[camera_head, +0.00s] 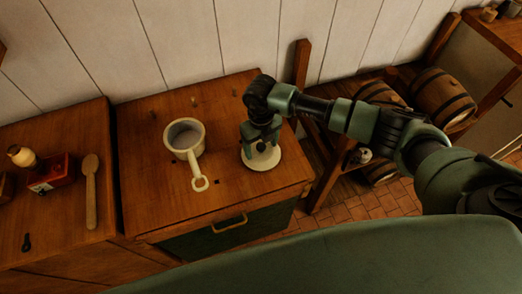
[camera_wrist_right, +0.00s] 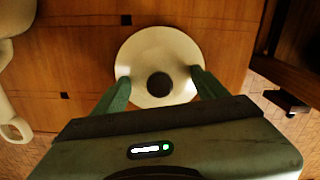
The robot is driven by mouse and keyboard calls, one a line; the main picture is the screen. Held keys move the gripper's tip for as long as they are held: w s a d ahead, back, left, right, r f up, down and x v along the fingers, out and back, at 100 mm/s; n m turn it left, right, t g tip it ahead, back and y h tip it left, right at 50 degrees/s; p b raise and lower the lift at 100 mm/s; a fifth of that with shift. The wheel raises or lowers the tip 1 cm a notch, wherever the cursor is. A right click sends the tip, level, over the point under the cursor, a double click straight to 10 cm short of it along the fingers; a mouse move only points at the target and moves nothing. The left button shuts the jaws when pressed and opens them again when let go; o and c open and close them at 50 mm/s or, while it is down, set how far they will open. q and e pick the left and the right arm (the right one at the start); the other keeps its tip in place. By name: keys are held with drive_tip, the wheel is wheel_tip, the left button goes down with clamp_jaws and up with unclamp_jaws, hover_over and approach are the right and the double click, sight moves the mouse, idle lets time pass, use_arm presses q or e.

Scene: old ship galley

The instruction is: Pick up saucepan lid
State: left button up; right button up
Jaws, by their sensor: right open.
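The saucepan lid (camera_head: 262,162) is a round cream disc lying on the wooden counter, right of the saucepan. In the right wrist view the lid (camera_wrist_right: 160,50) shows a dark round knob (camera_wrist_right: 159,84) at its middle. My right gripper (camera_head: 262,150) is above the lid, pointing down. In the right wrist view its two green fingers (camera_wrist_right: 160,82) stand apart on either side of the knob, with visible space between each finger and the knob. Whether the fingertips touch the lid cannot be told. My left gripper is not in view.
A cream saucepan (camera_head: 184,138) stands left of the lid, its handle toward me. A wooden spoon (camera_head: 91,190) and a red box-like item (camera_head: 50,176) are on the left counter (camera_head: 75,130). The front right of the lid's counter (camera_head: 245,197) is clear.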

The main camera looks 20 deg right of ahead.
drive_tip(key=c, duration=1.4)
drive_tip(key=shift+s, duration=0.15)
clamp_jaws()
